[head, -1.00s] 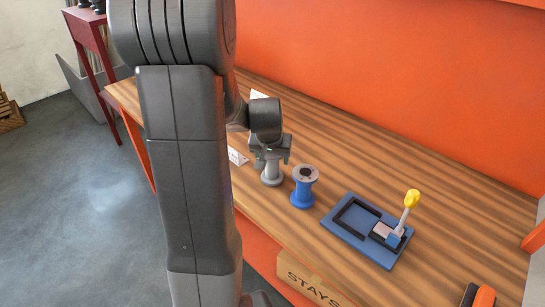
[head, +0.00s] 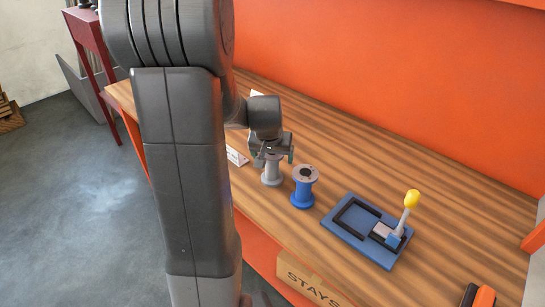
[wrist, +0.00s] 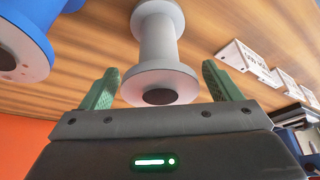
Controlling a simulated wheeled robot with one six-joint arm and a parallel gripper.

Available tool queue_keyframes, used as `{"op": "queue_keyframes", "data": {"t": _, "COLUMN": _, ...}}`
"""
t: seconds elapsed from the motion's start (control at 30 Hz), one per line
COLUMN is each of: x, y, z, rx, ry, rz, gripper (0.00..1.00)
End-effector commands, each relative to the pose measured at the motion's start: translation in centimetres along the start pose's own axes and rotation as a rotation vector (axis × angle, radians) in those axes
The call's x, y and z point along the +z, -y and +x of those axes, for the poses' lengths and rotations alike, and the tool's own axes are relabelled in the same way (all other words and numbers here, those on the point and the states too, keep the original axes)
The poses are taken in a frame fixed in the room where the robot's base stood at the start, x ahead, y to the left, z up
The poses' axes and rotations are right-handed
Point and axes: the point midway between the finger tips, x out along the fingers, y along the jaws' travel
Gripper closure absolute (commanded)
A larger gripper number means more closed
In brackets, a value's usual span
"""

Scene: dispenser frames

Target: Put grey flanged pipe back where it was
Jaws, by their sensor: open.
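The grey flanged pipe (head: 271,174) stands upright on the wooden bench, just left of a blue flanged pipe (head: 304,188). My gripper (head: 274,157) is right above the grey pipe with its jaws open. In the wrist view the grey pipe (wrist: 158,38) shows its near flange and dark bore between the spread green fingertips of my gripper (wrist: 160,84). Gaps show on both sides of the flange, so it is not clamped. The blue pipe (wrist: 24,45) is at the upper left there.
A blue base (head: 367,232) with a yellow-knobbed lever stands to the right on the bench (head: 340,135). White label cards (wrist: 245,58) stand near the grey pipe. An orange wall rises behind. A box marked STAYS (head: 310,284) is at the front edge.

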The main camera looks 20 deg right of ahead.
Motion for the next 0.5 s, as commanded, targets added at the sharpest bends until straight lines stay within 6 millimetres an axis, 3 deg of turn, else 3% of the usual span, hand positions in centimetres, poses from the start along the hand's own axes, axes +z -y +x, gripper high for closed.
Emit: {"op": "queue_keyframes", "data": {"t": 0.5, "x": -0.1, "y": 0.0, "z": -9.1, "rx": -0.001, "ry": -0.005, "rz": 0.001, "gripper": 0.16}}
